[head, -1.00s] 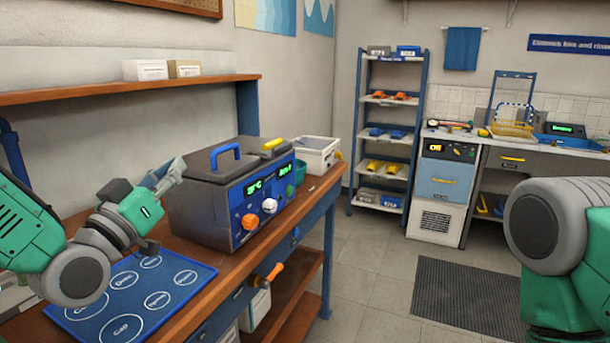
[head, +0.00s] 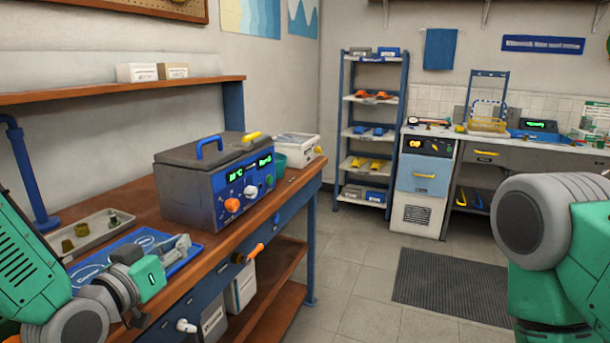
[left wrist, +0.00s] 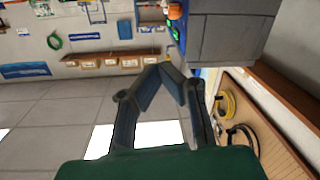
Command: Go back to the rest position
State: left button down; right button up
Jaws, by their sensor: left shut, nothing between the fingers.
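My left gripper (head: 178,250) is at the lower left of the head view, over the front of the blue mat (head: 203,240) on the wooden bench. It is shut and empty. In the left wrist view its two fingers (left wrist: 166,68) meet at the tips. My right arm (head: 545,230) shows at the right edge of the head view; its gripper is out of the picture.
The grey and blue bath unit (head: 205,190) stands on the bench (head: 285,195) just beyond the left gripper. A tray (head: 65,226) with small parts lies at the left. A shelf rack (head: 345,130) stands at the back.

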pick_arm(q)
jog(key=s+f+g+y, duration=0.2)
jog(key=s+f+g, duration=0.2)
jog(key=s+f, duration=0.55)
jog(key=s+f+g+y, duration=0.1)
jog(key=s+f+g, duration=0.35)
jog(key=f, duration=1.05)
jog(key=s+a+f+g+y, duration=0.1)
jog(key=s+f+g, duration=0.3)
jog(key=s, duration=0.6)
jog(key=s+a+f+g+y, duration=0.1)
jog(key=s+a+f+g, duration=0.2)
jog(key=s, duration=0.7)
jog(key=shift+s+a+f+n+g+y, duration=0.15)
jog(key=shift+f+n+g+y, duration=0.2)
jog(key=shift+f, duration=1.05)
jog(key=shift+a+f, duration=0.1)
jog(key=shift+a, duration=0.3)
jog(key=shift+d, duration=0.25)
